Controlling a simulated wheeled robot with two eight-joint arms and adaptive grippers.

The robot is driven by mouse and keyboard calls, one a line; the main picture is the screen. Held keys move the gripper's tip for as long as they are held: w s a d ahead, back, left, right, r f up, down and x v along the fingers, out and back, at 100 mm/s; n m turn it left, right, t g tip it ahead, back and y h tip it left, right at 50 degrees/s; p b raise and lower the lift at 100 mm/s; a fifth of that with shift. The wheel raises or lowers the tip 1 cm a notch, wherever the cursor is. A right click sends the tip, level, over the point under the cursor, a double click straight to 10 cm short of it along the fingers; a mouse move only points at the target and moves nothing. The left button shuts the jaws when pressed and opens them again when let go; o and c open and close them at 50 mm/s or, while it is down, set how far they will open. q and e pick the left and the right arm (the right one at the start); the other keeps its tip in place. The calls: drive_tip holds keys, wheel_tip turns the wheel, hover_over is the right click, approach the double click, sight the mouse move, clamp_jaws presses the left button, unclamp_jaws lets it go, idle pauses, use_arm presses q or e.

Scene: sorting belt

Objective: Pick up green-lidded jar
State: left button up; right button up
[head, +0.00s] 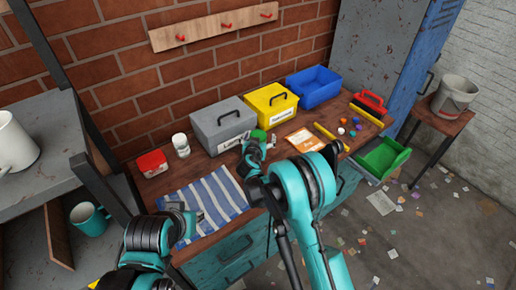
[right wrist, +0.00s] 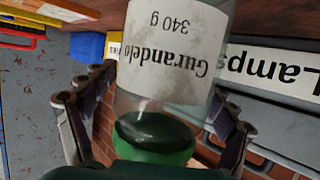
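The green-lidded jar (right wrist: 170,60) is large in the right wrist view, with clear glass, a white "Gurandelo 340 g" label and a green lid (right wrist: 152,150) at the bottom of that picture. In the head view only its green lid (head: 258,134) shows clearly, in front of the grey toolbox; my right gripper hides much of the rest. My right gripper (head: 254,152) is at the jar. In the right wrist view its fingers (right wrist: 152,125) stand either side of the jar, with visible gaps. My left gripper (head: 183,214) is over the striped cloth; its opening is unclear.
The grey toolbox (head: 222,124), yellow toolbox (head: 270,102) and blue bin (head: 314,87) stand along the wall. A white-lidded container (head: 181,146) and red box (head: 151,164) are left. The striped cloth (head: 207,199) covers the front left; an orange packet (head: 302,140) lies right.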

drive_tip(key=c, duration=1.4)
drive_tip(key=shift+r, duration=0.1)
